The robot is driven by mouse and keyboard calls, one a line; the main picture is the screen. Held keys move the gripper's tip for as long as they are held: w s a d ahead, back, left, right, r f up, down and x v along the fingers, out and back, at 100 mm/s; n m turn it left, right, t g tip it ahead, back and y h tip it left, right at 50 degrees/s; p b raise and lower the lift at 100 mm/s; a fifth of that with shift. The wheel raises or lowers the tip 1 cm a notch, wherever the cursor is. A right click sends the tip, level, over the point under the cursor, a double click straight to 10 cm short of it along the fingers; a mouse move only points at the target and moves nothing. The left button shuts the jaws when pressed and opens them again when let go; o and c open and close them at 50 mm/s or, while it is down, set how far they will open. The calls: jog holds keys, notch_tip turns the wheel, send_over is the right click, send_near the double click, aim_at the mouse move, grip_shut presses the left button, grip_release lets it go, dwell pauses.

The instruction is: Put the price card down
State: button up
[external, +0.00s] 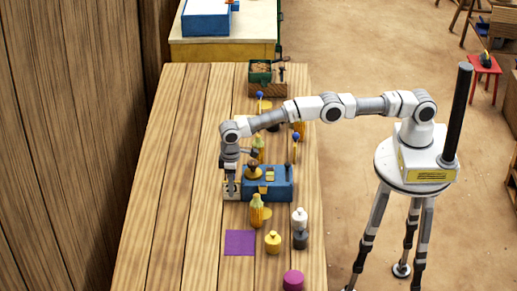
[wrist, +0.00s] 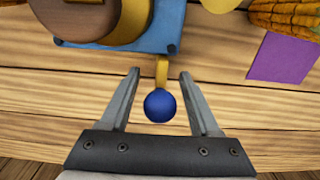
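No price card can be clearly told in either view. My gripper (wrist: 160,72) is open and points down at the left side of the blue box (external: 268,182). In the wrist view a round blue knob (wrist: 160,105) on a yellow stem lies between my fingers, with gaps on both sides, not gripped. The stem reaches toward the edge of the blue box (wrist: 180,30). In the external view my gripper (external: 231,188) hides the knob. A pale patch shows around my fingertips there; I cannot tell what it is.
A purple square (external: 240,242) lies flat on the plank table (external: 155,225). A small green-and-wood box (external: 262,75) stands farther back. The table's left side is clear.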

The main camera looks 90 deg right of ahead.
notch_tip(320, 180, up, 13)
jog(key=p, duration=0.3)
jog(key=shift+d, duration=0.1)
jog(key=s+d+r+t, duration=0.1)
jog(key=s+d+r, duration=0.1)
jog(key=r, duration=0.6)
jog(key=s+d+r, duration=0.2)
jog(key=r, duration=0.6)
jog(key=s+d+r+t, duration=0.2)
jog(key=s+d+r, duration=0.3)
jog(key=s+r, duration=0.45)
jog(key=s+d+t, duration=0.1)
jog(key=s+d, duration=0.2)
jog(key=s, duration=0.9)
jog(key=s+d+t, duration=0.1)
jog(key=s+d, duration=0.2)
jog(key=s, duration=1)
jog(key=shift+f, duration=0.3)
jog(key=shift+o, duration=0.2)
jog(key=s+f, duration=0.4)
jog(key=s, duration=0.2)
jog(key=shift+s+d+f+t, duration=0.2)
jog(key=shift+d+f+t, duration=0.1)
jog(key=shift+d+f, duration=0.15)
jog(key=shift+o, duration=0.3)
jog(key=shift+s+f, duration=0.2)
